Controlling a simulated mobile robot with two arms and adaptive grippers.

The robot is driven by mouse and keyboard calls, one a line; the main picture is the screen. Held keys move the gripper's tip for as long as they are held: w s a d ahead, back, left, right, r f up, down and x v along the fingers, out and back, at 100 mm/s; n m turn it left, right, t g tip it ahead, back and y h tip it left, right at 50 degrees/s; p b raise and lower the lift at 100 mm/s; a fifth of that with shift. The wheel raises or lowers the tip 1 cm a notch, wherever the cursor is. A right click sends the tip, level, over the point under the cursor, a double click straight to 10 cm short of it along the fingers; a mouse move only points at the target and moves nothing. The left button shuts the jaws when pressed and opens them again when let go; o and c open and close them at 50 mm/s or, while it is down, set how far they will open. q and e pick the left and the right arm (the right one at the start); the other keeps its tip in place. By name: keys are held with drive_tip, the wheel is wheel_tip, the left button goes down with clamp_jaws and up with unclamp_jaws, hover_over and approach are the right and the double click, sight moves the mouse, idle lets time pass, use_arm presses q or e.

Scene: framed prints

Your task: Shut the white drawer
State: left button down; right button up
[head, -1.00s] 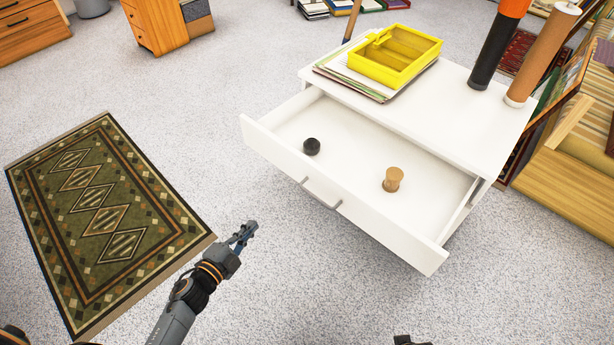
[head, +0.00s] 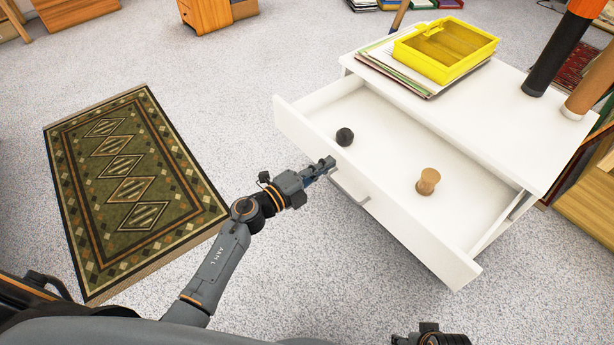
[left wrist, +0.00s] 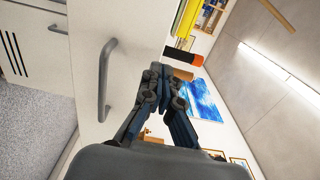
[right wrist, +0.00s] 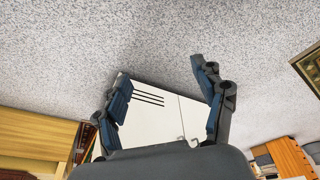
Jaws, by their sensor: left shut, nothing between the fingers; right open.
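The white drawer (head: 385,195) stands pulled out of the white cabinet (head: 490,125) in the head view. A black round object (head: 344,137) and a wooden spool-like piece (head: 428,181) lie in it. My left gripper (head: 328,165) is shut and empty, at the drawer's front beside its grey handle (head: 348,190). The handle also shows in the left wrist view (left wrist: 104,80), left of the shut fingers (left wrist: 160,80). Whether the fingers touch the front I cannot tell. My right gripper (right wrist: 160,85) is open and empty, with part of the white cabinet (right wrist: 150,115) beyond it in the right wrist view.
A yellow tray (head: 445,50) sits on papers on the cabinet top. Dark and brown rolls (head: 555,60) stand at its right end. A patterned rug (head: 130,190) lies left on the grey carpet. The floor before the drawer is clear.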

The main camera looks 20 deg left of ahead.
use_arm(q)
drive_tip(key=shift+x, duration=1.3)
use_arm(e)
drive_tip(key=shift+r, duration=0.65)
